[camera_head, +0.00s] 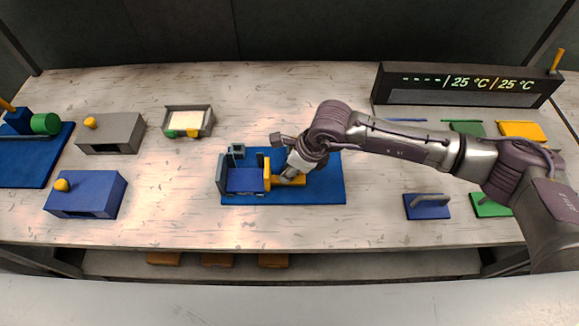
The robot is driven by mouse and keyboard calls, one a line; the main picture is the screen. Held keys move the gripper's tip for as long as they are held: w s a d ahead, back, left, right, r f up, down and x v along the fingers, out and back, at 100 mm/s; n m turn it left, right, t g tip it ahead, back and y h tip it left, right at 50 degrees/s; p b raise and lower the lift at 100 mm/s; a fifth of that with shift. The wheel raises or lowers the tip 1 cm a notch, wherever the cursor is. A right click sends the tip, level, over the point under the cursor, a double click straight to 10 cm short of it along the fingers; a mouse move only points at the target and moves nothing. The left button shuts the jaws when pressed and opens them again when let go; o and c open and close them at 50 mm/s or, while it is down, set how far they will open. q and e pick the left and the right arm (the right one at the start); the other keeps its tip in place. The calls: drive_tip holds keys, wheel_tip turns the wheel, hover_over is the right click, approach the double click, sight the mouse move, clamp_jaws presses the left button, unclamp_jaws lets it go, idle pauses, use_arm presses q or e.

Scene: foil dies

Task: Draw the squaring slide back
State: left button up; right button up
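The squaring slide looks to be the yellow piece (267,173) with a yellow bar (291,181) reaching right from it. It stands against the right side of a blue block in the fixture (243,180), which has grey-blue uprights at its left and back. The fixture sits on a blue base plate (328,190) mid-table. My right gripper (285,172) is down at the yellow bar, its fingers around or against it. The wrist hides part of the bar, and I cannot tell whether the fingers are closed. My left gripper is not in view.
At the left are a grey box (112,134) and a blue box (88,196) with yellow knobs, and a small tray (189,120). A display (466,86) reading 25 °C stands back right. Blue (427,207), green and yellow plates lie right. The front middle table is clear.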

clamp_jaws()
drive_tip(key=d+b, duration=0.3)
drive_tip(key=d, duration=0.4)
drive_tip(key=shift+d, duration=0.25)
drive_tip(key=shift+w+a, duration=0.1)
drive_tip(key=shift+r, duration=0.1)
drive_tip(key=o, duration=0.9)
unclamp_jaws()
drive_tip(key=v, duration=1.2)
drive_tip(key=shift+s, duration=0.25)
